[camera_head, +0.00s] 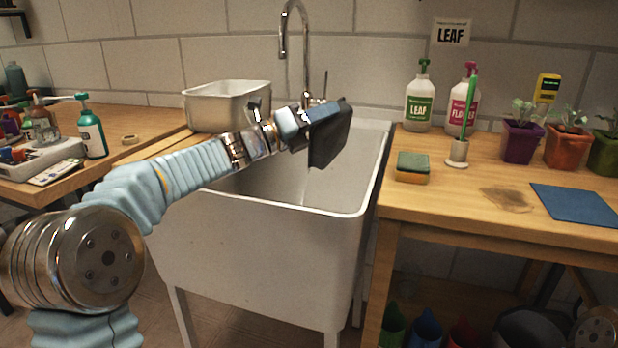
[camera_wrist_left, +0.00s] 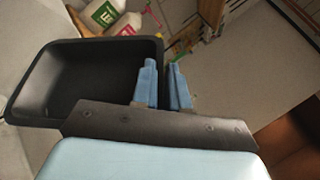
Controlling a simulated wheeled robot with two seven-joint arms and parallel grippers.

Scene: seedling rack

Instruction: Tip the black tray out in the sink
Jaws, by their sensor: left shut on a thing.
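The black tray (camera_head: 329,140) is held in the air over the white sink (camera_head: 262,200), tilted steeply on its side. My left gripper (camera_head: 318,114) is shut on its rim. In the left wrist view the tray (camera_wrist_left: 85,85) shows its dark inside, where I see no loose contents. The blue fingers of the left gripper (camera_wrist_left: 163,88) pinch the tray's wall at its right end. The bottom of the sink is partly hidden by my left arm and the tray. My right gripper is not in view.
The left bench is cluttered.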

